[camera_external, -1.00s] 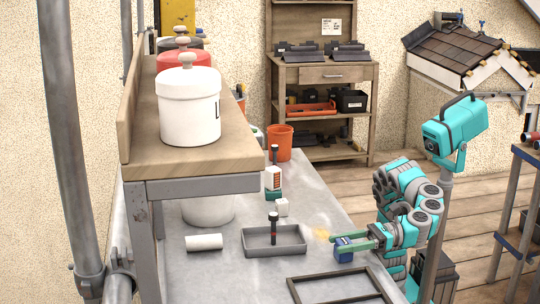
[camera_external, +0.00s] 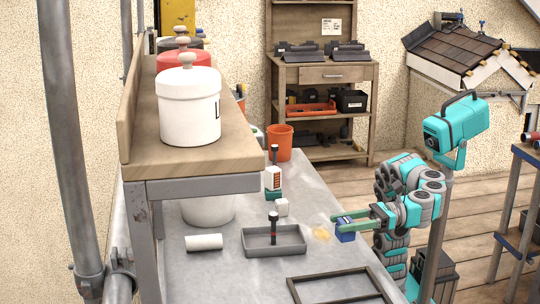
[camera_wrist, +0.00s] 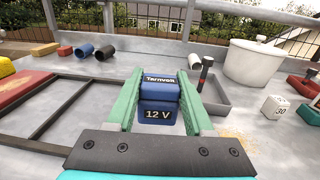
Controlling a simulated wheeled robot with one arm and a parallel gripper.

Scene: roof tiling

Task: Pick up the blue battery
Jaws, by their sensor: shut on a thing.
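The blue battery (camera_external: 345,233) is a small block held between the green fingers of my gripper (camera_external: 350,220) in the external view. In the wrist view the blue battery (camera_wrist: 159,100) shows "Tarnvolt" and "12 V" labels and sits between both fingertips of my gripper (camera_wrist: 160,85). The fingers press on its two sides. The battery is near the right edge of the grey bench (camera_external: 225,275); it appears to be held above the top.
A grey tray (camera_external: 262,252) with a dark-handled tool stands left of the battery. A dark frame (camera_external: 335,272) lies in front. A white roll (camera_external: 204,242), a small white block (camera_external: 282,208) and an orange bucket (camera_external: 279,155) are also on the bench. A wooden shelf (camera_external: 190,170) overhangs the left.

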